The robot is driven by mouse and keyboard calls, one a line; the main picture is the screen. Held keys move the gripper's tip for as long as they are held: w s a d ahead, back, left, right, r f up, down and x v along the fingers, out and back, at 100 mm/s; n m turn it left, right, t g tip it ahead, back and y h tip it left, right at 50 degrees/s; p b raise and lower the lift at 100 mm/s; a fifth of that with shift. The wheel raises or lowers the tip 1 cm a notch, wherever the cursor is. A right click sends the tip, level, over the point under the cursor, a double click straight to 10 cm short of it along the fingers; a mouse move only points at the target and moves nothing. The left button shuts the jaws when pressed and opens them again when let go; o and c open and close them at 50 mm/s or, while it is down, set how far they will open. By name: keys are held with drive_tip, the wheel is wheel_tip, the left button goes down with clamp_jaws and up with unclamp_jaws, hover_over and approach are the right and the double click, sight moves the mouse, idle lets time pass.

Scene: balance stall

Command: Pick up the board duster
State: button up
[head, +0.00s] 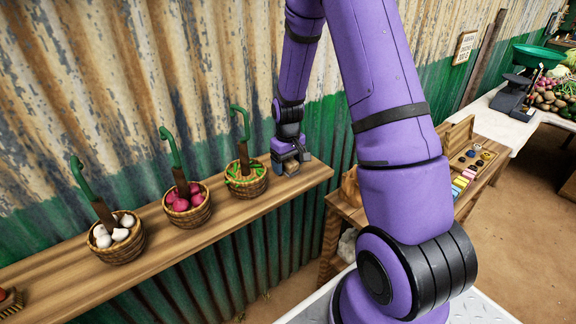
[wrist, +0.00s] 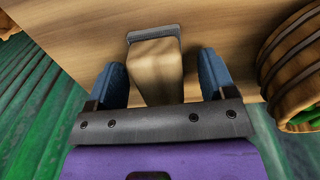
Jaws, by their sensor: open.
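The board duster (wrist: 156,75) is a pale wooden block with a grey edge at its far end. In the wrist view it lies on the wooden shelf between the two blue fingers of my gripper (wrist: 162,72). The fingers are open, one on each side of it, with a clear gap at the right finger and a narrower one at the left. In the head view my gripper (head: 290,160) is low over the right end of the shelf, and I cannot make out the duster clearly there.
A basket of green pods (head: 246,180) stands close left of my gripper; its rim (wrist: 290,60) shows at right in the wrist view. Baskets of red (head: 187,203) and white (head: 117,238) produce stand farther left on the shelf (head: 165,255). The corrugated wall (head: 130,90) is close behind.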

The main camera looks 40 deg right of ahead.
drive_tip(key=c, duration=1)
drive_tip(key=shift+r, duration=0.2)
